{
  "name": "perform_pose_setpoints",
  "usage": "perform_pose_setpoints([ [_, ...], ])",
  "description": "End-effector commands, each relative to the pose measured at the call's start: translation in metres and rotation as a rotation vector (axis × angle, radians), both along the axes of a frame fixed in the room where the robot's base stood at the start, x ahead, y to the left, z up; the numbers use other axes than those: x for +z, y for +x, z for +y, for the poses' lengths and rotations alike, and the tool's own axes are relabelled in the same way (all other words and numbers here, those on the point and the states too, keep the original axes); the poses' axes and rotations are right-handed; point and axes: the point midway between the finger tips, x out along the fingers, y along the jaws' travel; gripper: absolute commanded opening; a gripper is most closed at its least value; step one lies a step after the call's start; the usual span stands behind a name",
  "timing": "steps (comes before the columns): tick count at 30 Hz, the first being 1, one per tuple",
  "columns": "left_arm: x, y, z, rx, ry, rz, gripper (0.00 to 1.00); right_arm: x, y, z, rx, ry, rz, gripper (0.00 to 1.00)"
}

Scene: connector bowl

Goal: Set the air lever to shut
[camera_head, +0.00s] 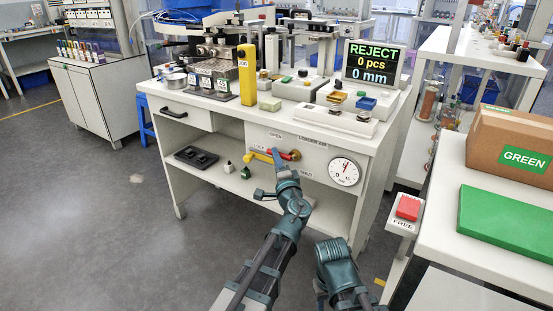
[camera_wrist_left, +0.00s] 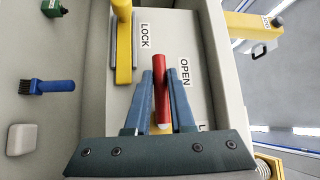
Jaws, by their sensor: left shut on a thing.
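The air lever (camera_head: 295,155) has a red handle and sits on the bench's front panel, below the OPEN label (camera_head: 275,135) and above the SHUT label (camera_head: 306,174). Its handle lies roughly level in the head view. My left gripper (camera_head: 275,153) is at the lever. In the left wrist view the blue fingers (camera_wrist_left: 160,85) are shut on the red handle (camera_wrist_left: 161,75), one on each side. A yellow lock piece (camera_head: 260,156) is just left of it, under a LOCK label; it also shows in the wrist view (camera_wrist_left: 123,50). My right gripper's fingers are not visible.
A round white gauge (camera_head: 344,172) is right of the lever. A screen (camera_head: 373,64) on the bench reads REJECT. A side table at right carries a carton (camera_head: 512,145) and a green slab (camera_head: 505,222).

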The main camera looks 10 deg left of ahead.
Motion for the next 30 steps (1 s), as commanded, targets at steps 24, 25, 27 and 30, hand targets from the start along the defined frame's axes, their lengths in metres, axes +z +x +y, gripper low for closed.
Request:
perform_pose_setpoints([
  [24, -0.007, -0.002, -0.004, -0.002, -0.311, 0.127, 0.00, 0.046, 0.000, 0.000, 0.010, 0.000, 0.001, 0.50],
  [25, -0.008, -0.002, -0.004, -0.002, -0.337, 0.138, 0.00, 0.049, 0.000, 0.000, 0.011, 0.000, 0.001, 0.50],
  [27, -0.011, -0.002, -0.005, -0.002, -0.397, 0.163, 0.00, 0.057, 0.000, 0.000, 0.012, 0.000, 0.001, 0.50],
  [30, -0.014, -0.003, -0.007, -0.002, -0.486, 0.198, 0.00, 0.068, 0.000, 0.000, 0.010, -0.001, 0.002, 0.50],
])
